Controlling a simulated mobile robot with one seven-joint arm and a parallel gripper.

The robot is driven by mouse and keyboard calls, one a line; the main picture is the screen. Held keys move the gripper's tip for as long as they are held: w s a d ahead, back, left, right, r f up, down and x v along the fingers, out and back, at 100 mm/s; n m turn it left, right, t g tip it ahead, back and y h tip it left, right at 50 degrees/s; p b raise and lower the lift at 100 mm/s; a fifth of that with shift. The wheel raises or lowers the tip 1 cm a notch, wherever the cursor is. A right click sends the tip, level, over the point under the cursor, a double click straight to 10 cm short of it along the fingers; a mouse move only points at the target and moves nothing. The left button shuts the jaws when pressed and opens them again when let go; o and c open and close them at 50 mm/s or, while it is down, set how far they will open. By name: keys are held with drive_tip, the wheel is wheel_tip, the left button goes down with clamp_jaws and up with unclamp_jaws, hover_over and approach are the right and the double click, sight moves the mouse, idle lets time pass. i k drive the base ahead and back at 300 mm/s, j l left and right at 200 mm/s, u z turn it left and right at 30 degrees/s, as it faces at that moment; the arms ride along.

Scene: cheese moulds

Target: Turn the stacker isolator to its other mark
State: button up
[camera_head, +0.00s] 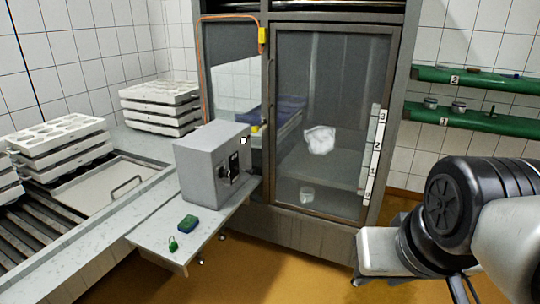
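The stacker isolator appears to be the dark switch (234,166) on the front face of a grey box (203,165). The box stands on a light shelf beside the conveyor, left of the glass-doored cabinet. A small black and white plate surrounds the switch. Its handle and marks are too small to read, so I cannot tell which mark it points to. My arm is folded at the right edge of the picture, well away from the box. My gripper does not show clearly in this view.
White mould stacks (160,107) stand along the conveyor (75,240) at left. The glass-doored cabinet (330,218) stands behind. Green wall shelves (472,118) are at right. Floor shows in front.

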sight(223, 172)
drive_tip(key=i+j, duration=1.15)
drive_tip(key=i, duration=0.25)
